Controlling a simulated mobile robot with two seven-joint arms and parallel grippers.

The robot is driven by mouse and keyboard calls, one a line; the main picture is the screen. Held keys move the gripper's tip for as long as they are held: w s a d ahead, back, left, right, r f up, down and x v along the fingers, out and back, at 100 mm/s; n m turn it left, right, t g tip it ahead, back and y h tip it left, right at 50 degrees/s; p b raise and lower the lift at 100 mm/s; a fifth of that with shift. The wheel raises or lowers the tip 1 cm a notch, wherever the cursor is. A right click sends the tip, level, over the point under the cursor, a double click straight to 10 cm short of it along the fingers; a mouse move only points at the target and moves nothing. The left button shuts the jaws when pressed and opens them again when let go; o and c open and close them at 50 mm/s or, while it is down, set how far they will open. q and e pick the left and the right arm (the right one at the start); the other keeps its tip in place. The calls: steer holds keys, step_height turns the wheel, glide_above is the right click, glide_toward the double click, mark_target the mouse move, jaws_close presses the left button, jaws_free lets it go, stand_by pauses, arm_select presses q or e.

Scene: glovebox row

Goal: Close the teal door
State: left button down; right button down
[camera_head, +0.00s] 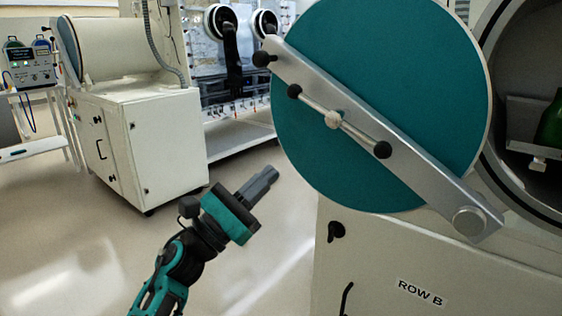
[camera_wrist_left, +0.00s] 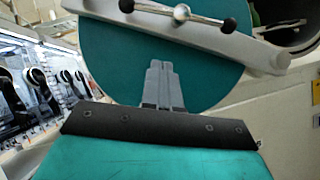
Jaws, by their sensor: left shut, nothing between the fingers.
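The teal door (camera_head: 325,75) is a large round disc, standing open to the left of the round chamber opening (camera_head: 510,85). A grey metal arm (camera_head: 415,160) crosses it diagonally to a round hinge pivot (camera_head: 469,220) at lower right. A bar handle (camera_head: 334,119) with black knobs sits on that arm. My left gripper (camera_head: 264,180) is shut and empty, below and left of the door, apart from it in the head view. In the left wrist view its closed fingers (camera_wrist_left: 162,85) point toward the lower part of the teal door (camera_wrist_left: 105,60). My right gripper is not in view.
A green bottle (camera_head: 552,122) lies inside the chamber near a shelf. The white cabinet (camera_head: 420,280) marked ROW B stands below the door. Another white cabinet (camera_head: 165,140) and a glovebox with black gloves (camera_head: 232,60) stand behind. The floor at left is clear.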

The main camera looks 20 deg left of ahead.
arm_select(q)
steer(key=s+r+p+x, duration=0.1)
steer(key=r+p+x, duration=0.1)
steer(key=x, duration=0.9)
steer(key=shift+s+d+r+p, duration=0.15)
steer(key=shift+d+r+p, duration=0.2)
steer(key=shift+p, duration=0.25)
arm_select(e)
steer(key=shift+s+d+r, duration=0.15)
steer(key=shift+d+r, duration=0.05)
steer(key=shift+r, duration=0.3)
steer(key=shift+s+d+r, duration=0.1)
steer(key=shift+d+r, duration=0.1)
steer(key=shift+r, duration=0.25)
